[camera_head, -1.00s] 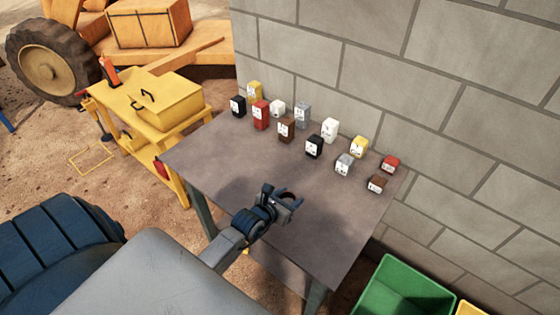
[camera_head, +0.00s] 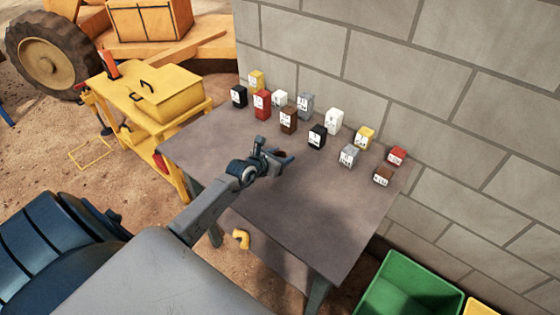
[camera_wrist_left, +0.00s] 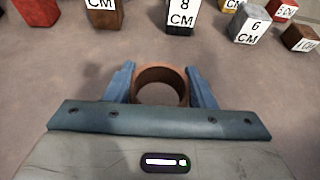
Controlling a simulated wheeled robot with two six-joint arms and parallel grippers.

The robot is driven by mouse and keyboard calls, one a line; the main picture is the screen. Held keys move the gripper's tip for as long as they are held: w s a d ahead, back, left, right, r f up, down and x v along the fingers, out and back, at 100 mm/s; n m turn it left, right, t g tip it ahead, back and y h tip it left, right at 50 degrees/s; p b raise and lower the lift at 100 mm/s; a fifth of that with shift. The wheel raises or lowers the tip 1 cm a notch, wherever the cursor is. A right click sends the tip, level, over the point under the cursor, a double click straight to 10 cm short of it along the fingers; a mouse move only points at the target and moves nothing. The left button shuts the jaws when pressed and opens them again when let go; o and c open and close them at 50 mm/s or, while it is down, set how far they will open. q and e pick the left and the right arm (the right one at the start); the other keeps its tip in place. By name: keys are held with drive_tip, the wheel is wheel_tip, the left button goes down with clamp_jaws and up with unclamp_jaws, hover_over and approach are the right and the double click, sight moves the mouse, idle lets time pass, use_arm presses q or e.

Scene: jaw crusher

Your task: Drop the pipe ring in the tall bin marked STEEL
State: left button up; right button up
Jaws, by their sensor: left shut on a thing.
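The pipe ring (camera_wrist_left: 160,71) is a short brown-orange tube, seen in the left wrist view between the two blue fingers of my left gripper (camera_wrist_left: 160,85). The gripper is shut on it, with the ring's opening facing the camera. In the head view my left gripper (camera_head: 282,161) is over the middle of the grey table, and the ring is small and partly hidden by the fingers. I cannot make out a bin marked STEEL in either view. My right gripper is not in view.
Several coloured blocks with size labels, among them a black one (camera_head: 317,137), stand along the back of the table (camera_head: 300,225). A green bin (camera_head: 410,290) and a yellow one (camera_head: 484,306) stand low at right. A yellow cart (camera_head: 150,105) is at left.

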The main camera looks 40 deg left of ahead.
use_arm(q)
drive_tip(key=shift+w+a+f, duration=0.1)
drive_tip(key=shift+w+a, duration=0.2)
drive_tip(key=shift+a, duration=0.05)
drive_tip(key=shift+f, duration=1.65)
drive_tip(key=shift+s+f, duration=0.1)
drive_tip(key=o, duration=1.1)
